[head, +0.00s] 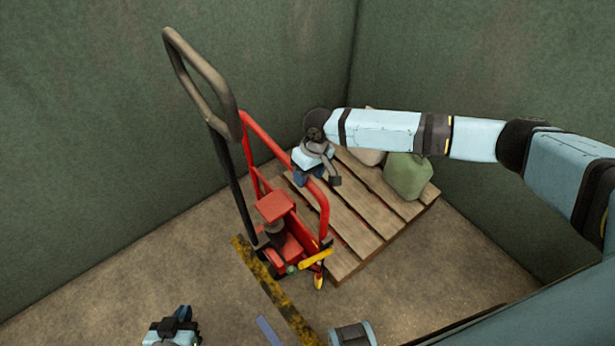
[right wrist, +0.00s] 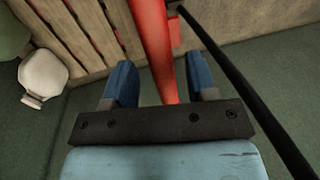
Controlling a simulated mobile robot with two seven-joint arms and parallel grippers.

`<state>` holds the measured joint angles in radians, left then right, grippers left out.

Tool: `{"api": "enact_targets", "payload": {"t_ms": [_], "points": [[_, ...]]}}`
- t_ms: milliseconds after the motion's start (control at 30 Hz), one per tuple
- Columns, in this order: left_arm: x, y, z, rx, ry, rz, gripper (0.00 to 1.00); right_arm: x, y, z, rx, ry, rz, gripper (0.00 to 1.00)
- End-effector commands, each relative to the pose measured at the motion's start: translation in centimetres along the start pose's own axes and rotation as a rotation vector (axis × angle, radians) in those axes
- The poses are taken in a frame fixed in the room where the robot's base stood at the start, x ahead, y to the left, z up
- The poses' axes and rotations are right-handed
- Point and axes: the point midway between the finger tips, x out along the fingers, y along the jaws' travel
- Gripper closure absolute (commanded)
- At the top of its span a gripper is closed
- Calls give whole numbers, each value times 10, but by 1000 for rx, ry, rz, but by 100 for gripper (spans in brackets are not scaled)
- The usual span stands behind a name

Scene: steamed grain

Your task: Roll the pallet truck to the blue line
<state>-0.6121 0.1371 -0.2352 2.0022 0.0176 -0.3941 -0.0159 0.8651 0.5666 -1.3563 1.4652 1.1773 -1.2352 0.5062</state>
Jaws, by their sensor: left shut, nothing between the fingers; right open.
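The red pallet truck (head: 276,207) stands by the corner, its dark looped handle (head: 215,85) tilted up to the left. Its red tubular frame arches beside the wooden pallet (head: 375,232). A short blue line (head: 268,330) lies on the floor at the bottom of the head view, in front of the truck. My right gripper (head: 318,180) is at the red frame. In the right wrist view its blue fingers (right wrist: 162,80) are open on either side of a red bar (right wrist: 156,45). My left gripper (head: 180,316) is shut and empty, low at the left, apart from the truck.
A green sack (head: 407,176) and a pale sack (head: 367,156) rest on the pallet. A worn yellow-black strip (head: 272,289) crosses the floor before the truck. Green walls (head: 90,130) close in behind and at the sides. The floor at the left (head: 110,285) is clear.

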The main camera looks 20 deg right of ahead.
Motion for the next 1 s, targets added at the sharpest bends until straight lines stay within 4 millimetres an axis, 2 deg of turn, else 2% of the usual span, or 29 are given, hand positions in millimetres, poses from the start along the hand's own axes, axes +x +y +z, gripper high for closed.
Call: {"api": "enact_targets", "payload": {"t_ms": [133, 433, 467, 600, 667, 700, 867, 1000], "points": [[0, 0, 0, -1, 0, 0, 100, 12, 0, 0, -1, 0, 1, 48], [0, 0, 0, -1, 0, 0, 100, 14, 0, 0, -1, 1, 0, 48], [0, 0, 0, -1, 0, 0, 100, 14, 0, 0, -1, 1, 0, 50], [0, 0, 0, -1, 0, -1, 100, 14, 0, 0, -1, 1, 0, 83], [0, 0, 0, -1, 0, -1, 100, 14, 0, 0, -1, 1, 1, 96], [0, 0, 0, -1, 0, -1, 100, 14, 0, 0, -1, 1, 1, 100], [0, 0, -1, -1, 1, -1, 100, 14, -1, 0, -1, 1, 0, 100], [-4, 0, -6, 1, 3, -2, 100, 14, -13, 0, -2, 1, -2, 100]]}}
